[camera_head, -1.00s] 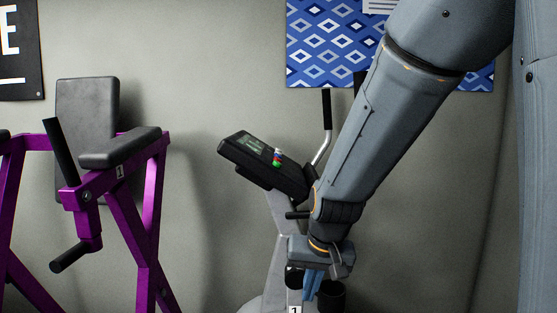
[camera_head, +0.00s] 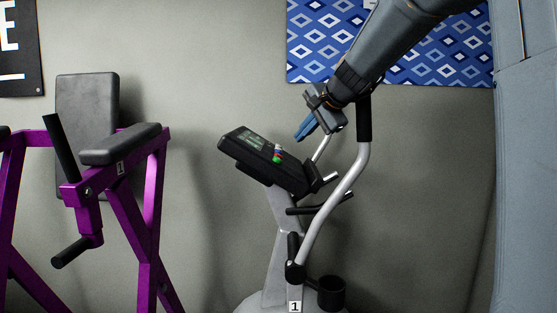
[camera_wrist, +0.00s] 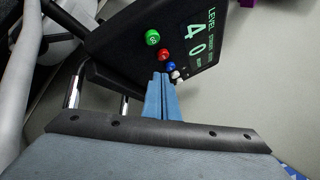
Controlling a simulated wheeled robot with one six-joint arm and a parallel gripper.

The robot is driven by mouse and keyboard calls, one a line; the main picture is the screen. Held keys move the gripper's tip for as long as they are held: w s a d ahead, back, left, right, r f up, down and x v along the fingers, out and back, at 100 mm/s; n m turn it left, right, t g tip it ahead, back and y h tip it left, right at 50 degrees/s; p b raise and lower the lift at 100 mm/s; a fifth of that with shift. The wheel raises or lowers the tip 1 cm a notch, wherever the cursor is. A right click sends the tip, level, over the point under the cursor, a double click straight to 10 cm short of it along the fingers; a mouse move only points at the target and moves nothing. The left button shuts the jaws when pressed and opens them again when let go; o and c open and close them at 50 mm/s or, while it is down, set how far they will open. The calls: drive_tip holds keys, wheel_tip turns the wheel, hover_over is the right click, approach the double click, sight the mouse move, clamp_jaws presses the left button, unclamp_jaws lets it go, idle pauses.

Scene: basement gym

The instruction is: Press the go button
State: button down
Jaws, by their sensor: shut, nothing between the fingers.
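The exercise machine's dark console (camera_head: 268,163) is tilted and has a lit display. A column of small coloured buttons sits beside the display. The green button (camera_head: 276,159), probably the go button, is at the lower end and also shows in the wrist view (camera_wrist: 152,37). Beside it are a red button (camera_wrist: 164,54), a blue button (camera_wrist: 171,66) and a white one (camera_wrist: 175,75). My gripper (camera_head: 298,138) is shut and empty, above and right of the console. In the wrist view its blue fingertips (camera_wrist: 163,75) appear near the blue and white buttons, apart from the green one.
The machine's curved grey handlebar (camera_head: 345,185) with black grips rises right of the console, close to my arm. A purple frame with black pads (camera_head: 120,150) stands at left. A blue patterned panel (camera_head: 330,45) hangs on the wall behind. Open space lies above the console.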

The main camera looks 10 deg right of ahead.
sight(278, 160)
drive_tip(key=shift+w+d+r+m+t, duration=0.1)
drive_tip(key=shift+w+r, duration=0.1)
drive_tip(key=shift+r, duration=0.4)
drive_tip(key=shift+w+d+r+m+t, duration=0.1)
drive_tip(key=shift+w+r, duration=0.05)
drive_tip(key=shift+r, duration=0.45)
drive_tip(key=shift+w+d+r+m+t, duration=0.1)
drive_tip(key=shift+w+r, duration=0.1)
drive_tip(key=shift+r, duration=0.4)
drive_tip(key=shift+f, duration=0.1)
drive_tip(key=shift+w+a+f+b, duration=0.2)
drive_tip(key=shift+a+f+b, duration=0.6)
drive_tip(key=shift+f, duration=0.45)
drive_tip(key=shift+w+a+f+b, duration=0.15)
drive_tip(key=shift+a+f+b, duration=0.65)
drive_tip(key=shift+f, duration=0.4)
drive_tip(key=shift+w+a+f+b, duration=0.2)
drive_tip(key=shift+a+f+b, duration=0.55)
drive_tip(key=shift+f, duration=0.5)
drive_tip(key=shift+a+f+b, duration=0.1)
drive_tip(key=shift+f+b, duration=0.25)
drive_tip(key=shift+f, duration=0.05)
drive_tip(key=shift+w+a+f+b, duration=0.1)
drive_tip(key=shift+a+f+b, duration=0.15)
drive_tip(key=shift+f+b, duration=0.1)
drive_tip(key=shift+d+r+p, duration=0.45)
drive_tip(key=shift+r+p, duration=0.1)
drive_tip(key=shift+r, duration=0.2)
